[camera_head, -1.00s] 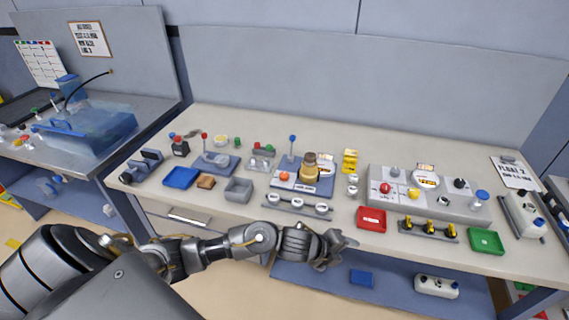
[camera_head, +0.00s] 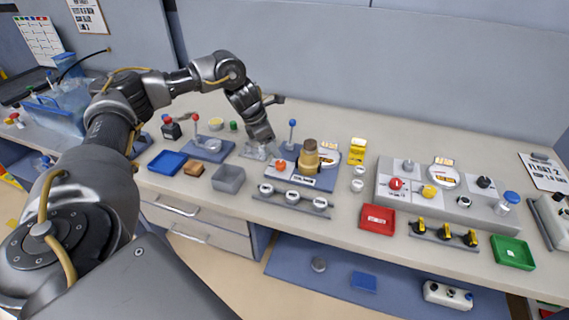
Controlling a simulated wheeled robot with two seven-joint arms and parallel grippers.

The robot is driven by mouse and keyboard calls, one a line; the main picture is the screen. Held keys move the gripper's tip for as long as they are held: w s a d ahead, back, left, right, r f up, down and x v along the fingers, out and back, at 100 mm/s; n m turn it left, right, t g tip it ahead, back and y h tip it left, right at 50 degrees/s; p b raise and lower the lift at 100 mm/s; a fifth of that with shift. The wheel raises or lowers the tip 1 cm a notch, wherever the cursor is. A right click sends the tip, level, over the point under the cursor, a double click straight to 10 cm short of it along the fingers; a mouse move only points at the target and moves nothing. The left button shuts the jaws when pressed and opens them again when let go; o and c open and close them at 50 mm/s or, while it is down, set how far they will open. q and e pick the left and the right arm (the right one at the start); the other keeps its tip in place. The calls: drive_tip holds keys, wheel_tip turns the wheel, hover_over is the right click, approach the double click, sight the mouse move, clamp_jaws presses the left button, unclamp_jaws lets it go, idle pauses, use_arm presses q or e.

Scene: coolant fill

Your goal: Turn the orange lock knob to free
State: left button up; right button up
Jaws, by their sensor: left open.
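The orange lock knob (camera_head: 281,165) sits on a blue-grey base plate (camera_head: 303,180) in the middle of the bench. Beside it on the same plate stands a brown and tan capped cylinder (camera_head: 309,160), with a blue-topped lever (camera_head: 292,134) behind. My left arm reaches over the bench from the left and bends down. My left gripper (camera_head: 262,139) is open and points down, just behind and to the left of the orange knob, apart from it in the picture. Its fingers are small and dark here, and it partly hides a grey fixture (camera_head: 258,151). My right gripper is out of view.
A grey bin (camera_head: 229,179), a blue tray (camera_head: 166,162) and a row of round gauges (camera_head: 292,196) stand nearby. A red tray (camera_head: 378,218), a control box (camera_head: 447,194) and a green tray (camera_head: 513,252) lie to the right. The bench's back strip is clear.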

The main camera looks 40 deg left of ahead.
sight(280, 163)
use_arm(q)
drive_tip(key=w+f, duration=0.1)
drive_tip(key=f, duration=0.2)
drive_tip(key=f+p, duration=0.1)
drive_tip(key=f, duration=0.2)
drive_tip(key=w+f+p, duration=0.1)
drive_tip(key=f, duration=0.1)
drive_tip(key=shift+w+f, duration=0.3)
drive_tip(key=shift+f, duration=0.1)
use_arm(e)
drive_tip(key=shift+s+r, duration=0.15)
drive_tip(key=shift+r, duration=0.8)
use_arm(q)
drive_tip(key=shift+c, duration=0.3)
drive_tip(key=c, duration=0.9)
